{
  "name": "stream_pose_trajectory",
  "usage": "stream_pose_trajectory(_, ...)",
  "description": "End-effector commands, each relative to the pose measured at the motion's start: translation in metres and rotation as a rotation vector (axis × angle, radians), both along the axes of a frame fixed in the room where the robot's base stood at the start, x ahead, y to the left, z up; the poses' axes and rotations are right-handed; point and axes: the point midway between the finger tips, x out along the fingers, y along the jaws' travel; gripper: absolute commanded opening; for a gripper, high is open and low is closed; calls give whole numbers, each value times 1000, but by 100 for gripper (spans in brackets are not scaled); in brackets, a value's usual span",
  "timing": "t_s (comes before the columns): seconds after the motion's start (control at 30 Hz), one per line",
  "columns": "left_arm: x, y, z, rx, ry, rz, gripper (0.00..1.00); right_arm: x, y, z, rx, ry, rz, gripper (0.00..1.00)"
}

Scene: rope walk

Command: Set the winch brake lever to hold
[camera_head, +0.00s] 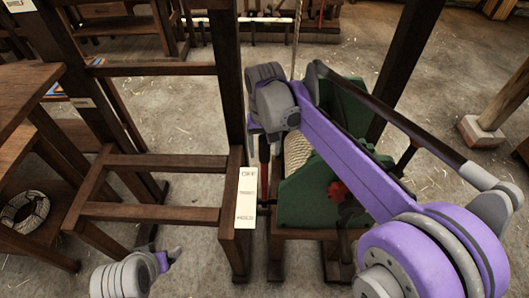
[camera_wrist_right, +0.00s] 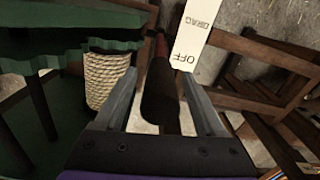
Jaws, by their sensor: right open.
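The winch (camera_head: 305,195) is green-sided with a rope-wound drum (camera_wrist_right: 106,80). A pale label plate (camera_head: 246,198) on a wooden post reads OFF at the top, DRAG in the middle and HOLD at the bottom. The brake lever, with a dark grip (camera_wrist_right: 160,95), stands beside the plate near the OFF end. My right gripper (camera_wrist_right: 168,88) is open, its fingers on either side of the lever grip; contact cannot be told. In the head view my right wrist partly hides the lever. My left wrist shows at the lower left; its fingers (camera_head: 175,254) are unclear.
Dark wooden frame posts and rails stand left of the winch, with a shelf holding a rope coil (camera_head: 24,212). A wooden post on a pale block (camera_head: 480,132) stands at the right. Concrete floor lies open behind the winch.

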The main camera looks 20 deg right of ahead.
Motion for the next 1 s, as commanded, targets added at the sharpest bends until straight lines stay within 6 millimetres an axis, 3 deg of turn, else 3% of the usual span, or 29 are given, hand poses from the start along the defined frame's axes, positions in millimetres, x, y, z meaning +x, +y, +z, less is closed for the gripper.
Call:
stream_pose_trajectory(0.2,-1,0,-1,0,1,0,85,0,0,-18,0,0,0,72)
stream_pose_trajectory(0.5,0,0,-1,0,1,0,85,0,0,-20,0,0,0,70)
stream_pose_trajectory(0.9,0,0,-1,0,1,0,85,0,0,-19,0,0,0,0)
stream_pose_trajectory(1.0,0,0,-1,0,1,0,85,0,0,-19,0,0,0,0)
